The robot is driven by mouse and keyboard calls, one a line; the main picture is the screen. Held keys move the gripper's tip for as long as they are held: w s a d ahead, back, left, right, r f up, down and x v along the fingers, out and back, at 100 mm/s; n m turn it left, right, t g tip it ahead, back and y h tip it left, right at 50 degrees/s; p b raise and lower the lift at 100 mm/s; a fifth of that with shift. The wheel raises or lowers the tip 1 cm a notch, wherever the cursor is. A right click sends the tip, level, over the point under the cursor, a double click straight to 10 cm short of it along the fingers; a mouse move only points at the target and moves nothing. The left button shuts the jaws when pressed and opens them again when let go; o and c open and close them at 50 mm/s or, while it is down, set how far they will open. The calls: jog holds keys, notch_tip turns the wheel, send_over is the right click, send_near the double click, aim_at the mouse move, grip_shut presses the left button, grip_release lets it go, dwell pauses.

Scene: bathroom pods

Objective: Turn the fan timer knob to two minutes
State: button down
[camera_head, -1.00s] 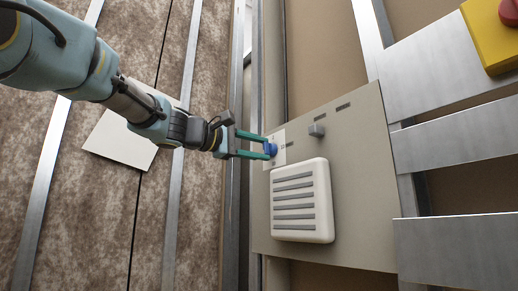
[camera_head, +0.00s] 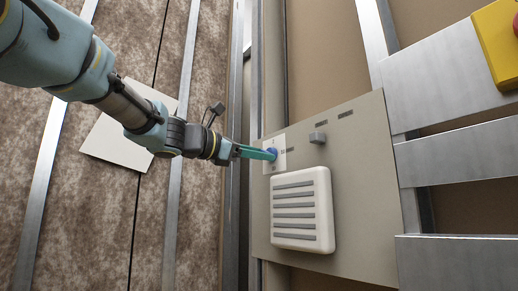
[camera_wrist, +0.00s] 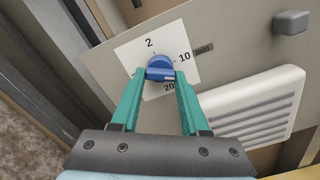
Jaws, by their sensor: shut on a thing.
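The fan timer knob (camera_wrist: 160,66) is blue and sits on a white square dial card (camera_wrist: 128,55). The card reads 2 at the top, 10 with "min" on the right and 20 below; the left mark is mostly hidden by a finger. My gripper (camera_wrist: 160,75) has its green fingers on either side of the knob, shut on it. The knob's grip bar lies roughly crosswise between the fingertips; which mark it points to is unclear. In the head view, the knob (camera_head: 272,153) is partly hidden behind the fingers.
The beige panel (camera_head: 355,170) also carries a white slatted vent (camera_head: 300,230) below the knob and a small grey block (camera_head: 317,137) to its right. Metal rails (camera_head: 455,155) cross at the right, with a yellow box (camera_head: 490,45) above. A pale plate (camera_head: 115,145) is behind my arm.

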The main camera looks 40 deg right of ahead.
jog(key=shift+s+r+n+p, duration=0.1)
jog(key=shift+s+n+p, duration=0.05)
jog(key=shift+n+p, duration=5.5)
jog(key=shift+s+r+n+p, duration=0.1)
jog(key=shift+n+p, duration=4.9)
jog(key=shift+n, duration=1.15)
jog(key=shift+f, duration=0.15)
jog(key=shift+c, duration=2)
grip_release()
jog(key=shift+a, duration=0.1)
jog(key=a+b, duration=0.2)
jog(key=a, duration=0.8)
jog(key=shift+w+a, duration=0.3)
jog(key=shift+a, duration=0.05)
